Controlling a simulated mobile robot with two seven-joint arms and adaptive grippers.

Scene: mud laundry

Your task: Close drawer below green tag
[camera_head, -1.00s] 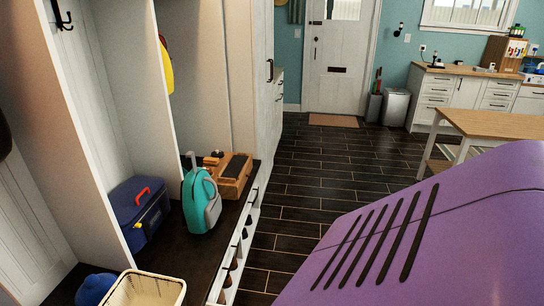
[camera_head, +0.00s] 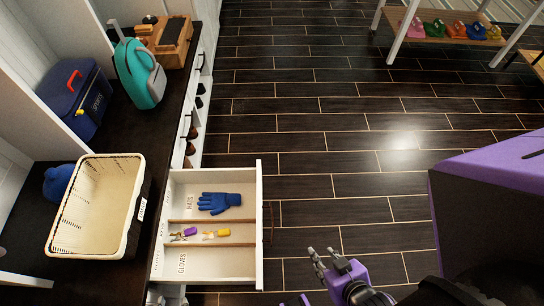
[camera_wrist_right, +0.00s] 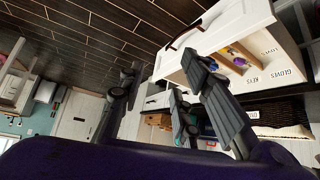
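A white drawer (camera_head: 259,185) stands pulled out from under the dark bench in the head view. Its compartments are labelled HATS, KEYS and GLOVES. A blue glove (camera_head: 219,203) lies in the HATS part, and keys with purple and yellow pieces (camera_head: 216,234) lie in the middle part. The drawer (camera_wrist_right: 232,28) and its dark handle (camera_wrist_right: 187,36) also show in the right wrist view. My right gripper (camera_head: 329,259) is open and empty, in front of the drawer's near end and apart from it. I see no green tag.
A cream basket (camera_head: 70,222), a blue cooler bag (camera_head: 70,95), a teal backpack (camera_head: 137,72) and a wooden box (camera_head: 168,40) stand on the bench. The dark floor (camera_head: 300,110) beyond the drawer is clear. A shoe bench (camera_head: 453,40) stands at the back right.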

